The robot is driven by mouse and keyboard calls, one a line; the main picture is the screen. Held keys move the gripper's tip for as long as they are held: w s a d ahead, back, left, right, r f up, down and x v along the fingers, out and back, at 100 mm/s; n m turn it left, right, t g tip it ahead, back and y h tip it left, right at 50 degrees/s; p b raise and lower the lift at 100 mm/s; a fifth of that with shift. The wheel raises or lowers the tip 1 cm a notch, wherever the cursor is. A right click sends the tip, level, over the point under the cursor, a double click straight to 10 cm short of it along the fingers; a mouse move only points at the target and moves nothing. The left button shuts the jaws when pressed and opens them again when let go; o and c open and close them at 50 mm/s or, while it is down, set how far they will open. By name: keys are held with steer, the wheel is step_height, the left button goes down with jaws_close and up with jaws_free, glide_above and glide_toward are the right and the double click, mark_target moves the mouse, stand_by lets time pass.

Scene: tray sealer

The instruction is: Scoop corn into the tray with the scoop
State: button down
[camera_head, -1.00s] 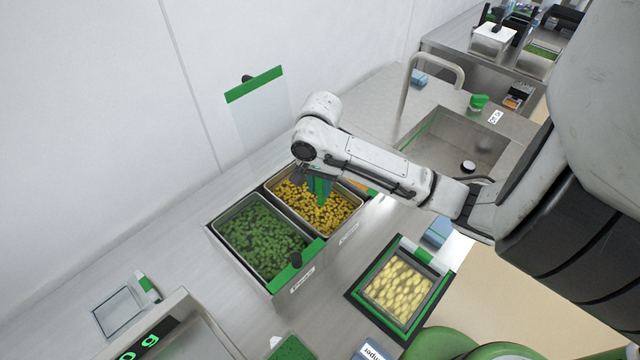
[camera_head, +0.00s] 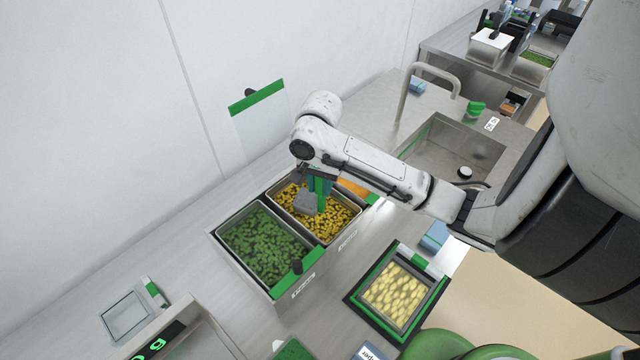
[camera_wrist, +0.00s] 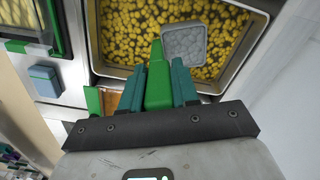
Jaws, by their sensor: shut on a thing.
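My gripper (camera_wrist: 158,88) is shut on the green handle of the scoop (camera_wrist: 157,75). The scoop's grey, square bowl (camera_wrist: 184,45) is over the yellow corn (camera_wrist: 122,28) in the wrist view; I cannot tell if it touches the kernels. In the head view the scoop bowl (camera_head: 307,203) is inside the outline of the corn bin (camera_head: 318,241), below my arm. A tray (camera_head: 421,305) in a black and green frame stands in front to the right, with pale yellow pieces in it.
A bin of green vegetables (camera_head: 262,243) stands left of the corn bin. A clear lid with a green edge (camera_head: 257,96) stands behind the bins. A sink (camera_head: 455,146) lies behind at the right.

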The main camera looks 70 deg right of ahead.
steer(key=shift+r+p, duration=3)
steer(key=shift+r, duration=0.8)
